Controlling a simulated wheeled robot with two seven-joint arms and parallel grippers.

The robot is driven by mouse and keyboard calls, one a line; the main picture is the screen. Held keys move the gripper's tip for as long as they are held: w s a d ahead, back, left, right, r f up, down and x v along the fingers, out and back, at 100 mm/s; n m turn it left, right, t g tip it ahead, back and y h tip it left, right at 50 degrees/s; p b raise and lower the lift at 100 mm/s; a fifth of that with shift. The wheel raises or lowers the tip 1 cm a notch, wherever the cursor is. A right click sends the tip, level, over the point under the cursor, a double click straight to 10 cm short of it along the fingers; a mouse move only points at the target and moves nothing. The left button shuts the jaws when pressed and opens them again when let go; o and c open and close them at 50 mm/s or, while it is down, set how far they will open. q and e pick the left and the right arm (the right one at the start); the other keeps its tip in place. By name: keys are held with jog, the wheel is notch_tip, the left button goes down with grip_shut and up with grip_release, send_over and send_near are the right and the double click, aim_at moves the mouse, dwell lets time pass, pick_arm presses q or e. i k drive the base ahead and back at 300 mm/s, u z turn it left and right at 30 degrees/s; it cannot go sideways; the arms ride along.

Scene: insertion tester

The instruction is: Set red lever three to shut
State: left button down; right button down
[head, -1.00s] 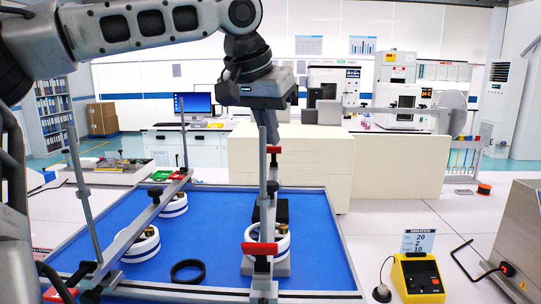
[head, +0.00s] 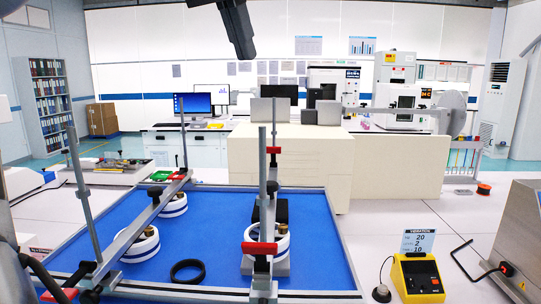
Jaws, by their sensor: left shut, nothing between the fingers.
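Several red levers sit on two grey rails over a blue table (head: 315,235). On the middle rail, one red lever (head: 260,249) lies crosswise near the front, above a white ring-shaped part (head: 282,243), and another red lever (head: 273,150) is at the far end. On the left rail, a red lever (head: 178,177) is at the far end and one more (head: 60,295) is at the near end. No number shows on them, so I cannot tell which is three. My left gripper (head: 243,50) is shut and empty at the top, apart from all levers. My right gripper is not in view.
Upright grey posts (head: 82,205) rise from the rails. White ring parts (head: 142,245) and a black ring (head: 188,271) are on the blue surface. A yellow device (head: 417,278) with a sign (head: 418,242) stands at the right. The blue surface's right side is clear.

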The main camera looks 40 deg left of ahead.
aim_at(260, 250)
jog(key=k, duration=2)
